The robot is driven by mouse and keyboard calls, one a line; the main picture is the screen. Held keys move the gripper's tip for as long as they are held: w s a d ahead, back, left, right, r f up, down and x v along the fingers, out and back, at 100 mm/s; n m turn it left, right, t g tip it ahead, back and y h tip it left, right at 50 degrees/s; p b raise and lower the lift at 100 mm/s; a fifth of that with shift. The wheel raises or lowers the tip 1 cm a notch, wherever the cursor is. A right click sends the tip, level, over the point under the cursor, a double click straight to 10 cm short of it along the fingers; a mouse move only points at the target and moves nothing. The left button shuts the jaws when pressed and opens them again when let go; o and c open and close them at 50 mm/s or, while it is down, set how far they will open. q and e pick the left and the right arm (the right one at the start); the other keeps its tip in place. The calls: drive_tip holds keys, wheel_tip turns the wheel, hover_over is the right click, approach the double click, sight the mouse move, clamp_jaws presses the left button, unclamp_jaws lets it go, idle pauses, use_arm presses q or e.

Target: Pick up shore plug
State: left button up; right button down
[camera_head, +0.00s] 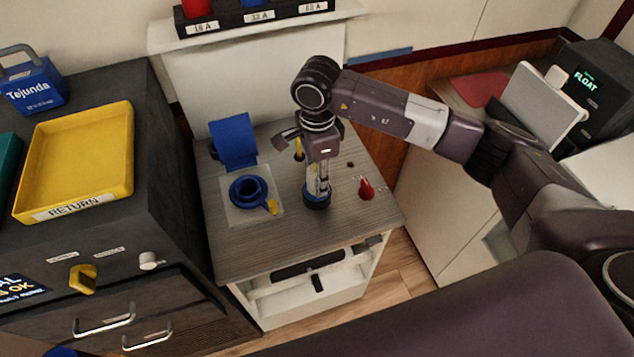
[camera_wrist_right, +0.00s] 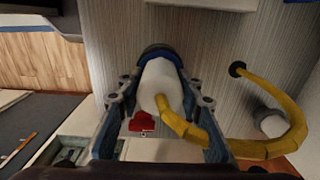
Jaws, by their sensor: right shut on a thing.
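The shore plug has a white body and a blue collar, with a thick yellow cable leaving its back. In the head view its blue collar (camera_head: 317,202) is at the wood-grain counter top, under my right gripper (camera_head: 318,180). In the right wrist view the plug's white body (camera_wrist_right: 158,82) lies between the two fingers of my right gripper (camera_wrist_right: 160,90), which are shut on it. I cannot tell whether the plug touches the counter. The yellow cable (camera_wrist_right: 275,148) curves to a dark hole in the counter. My left gripper is not in view.
A blue socket (camera_head: 248,190) with a raised blue lid (camera_head: 234,141) is set left of the plug. A red item (camera_head: 366,189) stands to the right. A yellow return tray (camera_head: 75,205) lies on the dark cabinet at left. A breaker row stands behind.

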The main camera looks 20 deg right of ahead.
drive_tip(key=shift+r, duration=0.15)
drive_tip(key=shift+w+r, duration=0.1)
drive_tip(key=shift+r, duration=0.5)
wheel_tip(320, 180, up, 19)
drive_tip(key=b, duration=0.4)
drive_tip(key=shift+f, duration=0.2)
idle(0.3)
